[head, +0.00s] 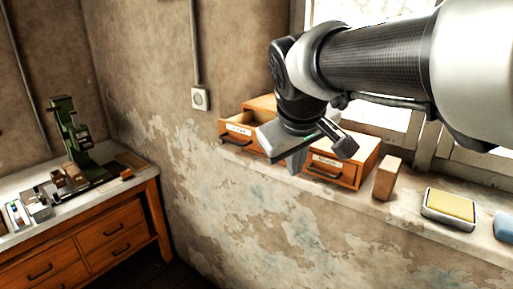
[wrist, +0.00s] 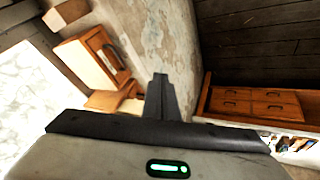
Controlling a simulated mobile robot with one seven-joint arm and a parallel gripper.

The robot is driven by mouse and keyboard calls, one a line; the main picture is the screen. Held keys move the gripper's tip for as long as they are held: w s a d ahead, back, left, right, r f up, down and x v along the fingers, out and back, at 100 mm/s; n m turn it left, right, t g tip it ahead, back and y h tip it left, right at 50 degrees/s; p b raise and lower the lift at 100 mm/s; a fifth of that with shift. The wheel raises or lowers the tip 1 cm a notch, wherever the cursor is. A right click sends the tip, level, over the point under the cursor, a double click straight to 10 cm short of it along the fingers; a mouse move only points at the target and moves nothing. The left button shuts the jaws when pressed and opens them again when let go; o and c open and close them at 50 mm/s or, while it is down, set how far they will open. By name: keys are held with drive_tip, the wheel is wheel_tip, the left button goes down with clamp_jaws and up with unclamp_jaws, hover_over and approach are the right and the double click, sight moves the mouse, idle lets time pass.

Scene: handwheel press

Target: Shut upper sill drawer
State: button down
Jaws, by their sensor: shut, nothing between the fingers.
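Two small wooden drawer boxes stand on the window sill. The left box (head: 262,102) has its labelled drawer (head: 237,131) pulled out, with the hollow inside showing. The right box (head: 368,153) has a labelled front with a dark handle (head: 325,174), and its drawer looks shut. I cannot tell which one is the upper drawer. My gripper (head: 297,161) is shut and empty, pointing down in front of the sill between the two boxes. It hides part of both. In the wrist view my fingers (wrist: 160,80) stand beside the wooden boxes; one box (wrist: 88,60) shows clearly.
A wooden block (head: 387,178), a yellow-topped tin (head: 449,206) and a blue item (head: 504,227) lie further right on the sill. At left, a bench (head: 108,236) with drawers carries a green press (head: 72,130). A wall socket (head: 200,98) is left of the sill.

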sight(257, 149)
drive_tip(key=w+a+n+y, duration=0.1)
drive_tip(key=w+a+n, duration=0.3)
drive_tip(key=w+a, duration=0.65)
drive_tip(key=shift+t, duration=0.4)
drive_tip(key=w+d+f, duration=0.1)
drive_tip(key=w+f, duration=0.1)
drive_tip(key=w, duration=0.1)
drive_tip(key=w+d+f, duration=0.1)
drive_tip(key=w+f, duration=0.1)
drive_tip(key=w, duration=0.1)
drive_tip(key=w+d+f, duration=0.1)
drive_tip(key=w+f, duration=0.2)
drive_tip(key=shift+w, duration=0.35)
drive_tip(key=shift+w+d+p, duration=0.3)
drive_tip(key=shift+w, duration=0.15)
